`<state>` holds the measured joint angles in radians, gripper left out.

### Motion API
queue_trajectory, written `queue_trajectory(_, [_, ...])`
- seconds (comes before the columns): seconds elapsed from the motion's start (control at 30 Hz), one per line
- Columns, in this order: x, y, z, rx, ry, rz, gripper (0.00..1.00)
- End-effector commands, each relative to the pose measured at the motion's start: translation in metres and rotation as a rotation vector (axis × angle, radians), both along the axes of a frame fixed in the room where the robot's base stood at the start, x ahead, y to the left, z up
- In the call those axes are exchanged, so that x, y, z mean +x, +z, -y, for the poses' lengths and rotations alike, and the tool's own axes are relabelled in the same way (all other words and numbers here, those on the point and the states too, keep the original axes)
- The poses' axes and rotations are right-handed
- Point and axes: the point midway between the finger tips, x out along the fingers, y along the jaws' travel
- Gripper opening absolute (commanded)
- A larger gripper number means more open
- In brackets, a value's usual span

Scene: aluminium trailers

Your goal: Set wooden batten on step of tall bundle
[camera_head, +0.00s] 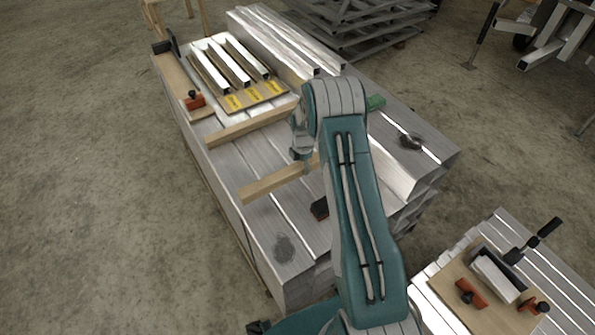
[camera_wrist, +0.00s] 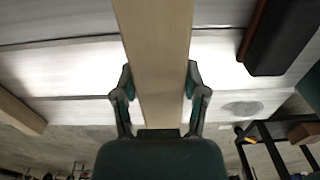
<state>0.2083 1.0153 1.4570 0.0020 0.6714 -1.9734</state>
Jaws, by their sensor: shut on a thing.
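A pale wooden batten (camera_head: 268,184) is in my gripper (camera_head: 303,152), above the lower level of the tall aluminium bundle (camera_head: 262,222). In the wrist view, the batten (camera_wrist: 155,50) runs lengthwise between the two fingers of my gripper (camera_wrist: 160,98), which are shut on its sides. I cannot tell whether the batten touches the metal below. The step of the bundle, its lower level, lies left of a higher right part (camera_head: 405,165). My arm hides part of the batten's right end and of the bundle.
A second batten (camera_head: 250,124) lies across the bundle farther back. Beyond it is a board with metal profiles and yellow labels (camera_head: 233,102). A dark block (camera_head: 320,209) lies near the arm. A lower bundle (camera_head: 566,277) with a board and clamps stands at front right.

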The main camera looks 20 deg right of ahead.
Motion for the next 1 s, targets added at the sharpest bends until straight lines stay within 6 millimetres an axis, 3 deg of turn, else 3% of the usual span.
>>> queue_trajectory(0.47, [0.001, -0.056, 0.0, -0.001, 0.0, 0.001, 0.0])
queue_trajectory(0.77, [0.001, -0.058, 0.0, -0.001, 0.0, 0.003, 0.0])
queue_trajectory(0.8, [0.001, -0.059, 0.0, -0.002, 0.0, 0.002, 0.66])
queue_trajectory(0.83, [0.001, -0.059, 0.0, -0.002, 0.0, 0.002, 0.79])
queue_trajectory(0.87, [0.001, -0.059, 0.0, -0.002, 0.0, 0.002, 0.91])
queue_trajectory(1.0, [0.001, -0.059, 0.0, -0.001, 0.0, 0.002, 0.91])
